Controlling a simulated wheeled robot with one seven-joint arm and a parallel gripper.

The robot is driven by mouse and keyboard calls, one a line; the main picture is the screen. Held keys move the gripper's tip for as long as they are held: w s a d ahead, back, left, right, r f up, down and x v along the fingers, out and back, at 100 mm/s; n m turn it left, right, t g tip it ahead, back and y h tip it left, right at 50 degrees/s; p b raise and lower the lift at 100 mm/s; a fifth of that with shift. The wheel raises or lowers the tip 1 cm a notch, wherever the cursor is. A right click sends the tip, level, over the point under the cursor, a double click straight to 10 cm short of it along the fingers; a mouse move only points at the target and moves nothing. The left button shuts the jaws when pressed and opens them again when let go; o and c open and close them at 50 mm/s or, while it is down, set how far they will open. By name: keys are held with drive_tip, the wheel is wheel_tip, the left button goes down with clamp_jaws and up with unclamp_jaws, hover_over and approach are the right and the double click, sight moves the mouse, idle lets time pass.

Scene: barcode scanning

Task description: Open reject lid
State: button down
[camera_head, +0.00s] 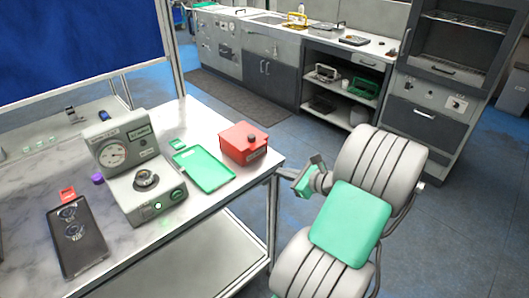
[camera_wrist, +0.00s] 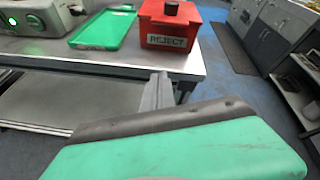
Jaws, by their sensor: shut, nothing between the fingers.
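The red reject box (camera_head: 243,146) stands at the right corner of the marble-topped table. Its lid, with a dark knob (camera_head: 251,139) on top, lies closed on it. In the wrist view the box (camera_wrist: 167,40) shows a "REJECT" label on its front, and the knob (camera_wrist: 171,8) is near the top edge. My gripper (camera_wrist: 158,88) is shut and empty, in front of and below the box, apart from it. In the head view my gripper (camera_head: 298,178) is right of the table corner, partly hidden by my own wrist.
A green tray (camera_head: 205,168) lies left of the box. A grey device with a dial (camera_head: 113,154) stands beside it, and a dark tray with round parts (camera_head: 74,238) lies further left. The table's front edge is close to my gripper. Cabinets (camera_head: 265,60) line the back; blue floor lies between.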

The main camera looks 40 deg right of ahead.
drive_tip(key=w+m, duration=0.1)
drive_tip(key=w, duration=0.2)
drive_tip(key=w+f+m, duration=0.1)
drive_tip(key=w, duration=0.3)
drive_tip(key=w+m+p, duration=0.1)
drive_tip(key=w+m, duration=0.1)
drive_tip(key=w, duration=0.1)
drive_tip(key=shift+w+d+f+t+h, duration=0.15)
drive_tip(key=shift+f+t+h, duration=0.15)
drive_tip(key=shift+f+t, duration=0.1)
wheel_tip(320, 180, up, 4)
drive_tip(key=shift+d+r+p, duration=0.1)
drive_tip(key=shift+p, duration=0.45)
